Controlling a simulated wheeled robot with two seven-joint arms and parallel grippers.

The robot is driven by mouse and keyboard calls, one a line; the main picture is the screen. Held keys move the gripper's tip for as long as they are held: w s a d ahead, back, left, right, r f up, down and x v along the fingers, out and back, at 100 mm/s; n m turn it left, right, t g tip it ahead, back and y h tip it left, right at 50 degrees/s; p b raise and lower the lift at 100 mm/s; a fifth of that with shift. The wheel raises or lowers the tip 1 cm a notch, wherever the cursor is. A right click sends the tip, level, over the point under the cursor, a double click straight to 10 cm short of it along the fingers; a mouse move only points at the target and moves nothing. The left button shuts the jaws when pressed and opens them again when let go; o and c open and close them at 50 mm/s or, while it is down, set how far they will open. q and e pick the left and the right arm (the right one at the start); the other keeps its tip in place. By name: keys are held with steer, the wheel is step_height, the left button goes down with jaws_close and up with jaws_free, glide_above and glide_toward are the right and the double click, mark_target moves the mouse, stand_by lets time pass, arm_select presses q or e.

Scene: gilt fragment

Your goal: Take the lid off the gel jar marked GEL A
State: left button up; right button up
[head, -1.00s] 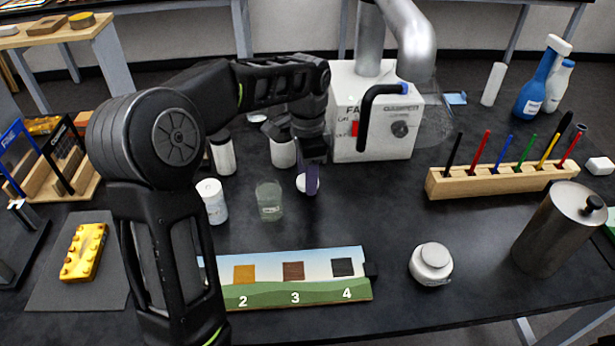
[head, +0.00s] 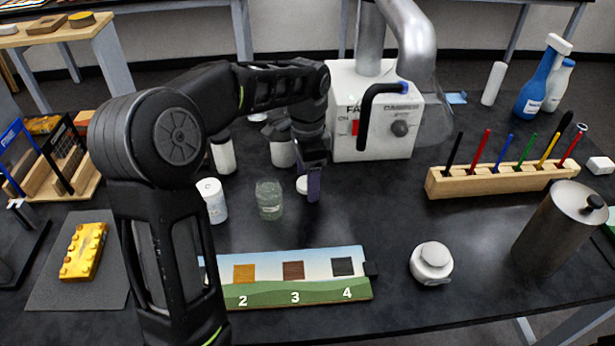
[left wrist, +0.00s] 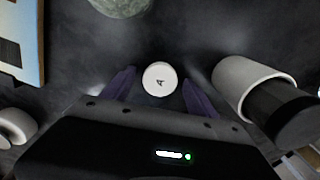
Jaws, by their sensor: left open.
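A small white round lid (head: 301,185) marked "A" lies flat, seemingly on the black bench. In the left wrist view the lid (left wrist: 160,79) sits between the two purple fingers of my left gripper (left wrist: 158,76), with a gap on each side. In the head view my left gripper (head: 312,190) points down and hides part of the lid. It is open. A clear glass jar (head: 269,200) stands just left of it, apart from it, without a visible lid; its label is too small to read. My right gripper is not in view.
A white canister (head: 212,201) stands left of the glass jar. White dark-topped containers (head: 223,155) stand behind. A numbered board (head: 300,295) lies in front, and a white knobbed jar (head: 431,263) to the right.

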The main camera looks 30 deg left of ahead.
arm_select(q)
step_height(320, 180, up, 8)
steer(key=shift+f, duration=0.1)
stand_by(0.4)
stand_by(0.7)
